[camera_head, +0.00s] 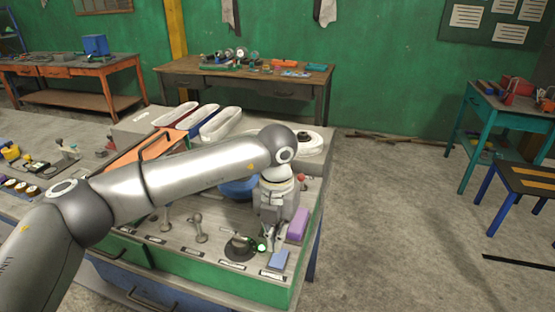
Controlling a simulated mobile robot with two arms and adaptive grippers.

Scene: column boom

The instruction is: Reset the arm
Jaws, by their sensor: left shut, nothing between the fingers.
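My left arm (190,175) comes in from the left and reaches across the workbench. Its gripper (270,240) points down over the right end of the bench. It is shut and empty, close beside a small green-lit part on a dark round base (238,247). Whether the fingertips touch anything is too small to tell. My right gripper is not in view.
The bench (240,283) carries grey levers (199,229), a blue round thing (238,188) partly behind my arm, and white oblong trays (220,124). A wooden table (245,80) stands behind, a teal table (505,115) at right. The floor (390,220) between is clear.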

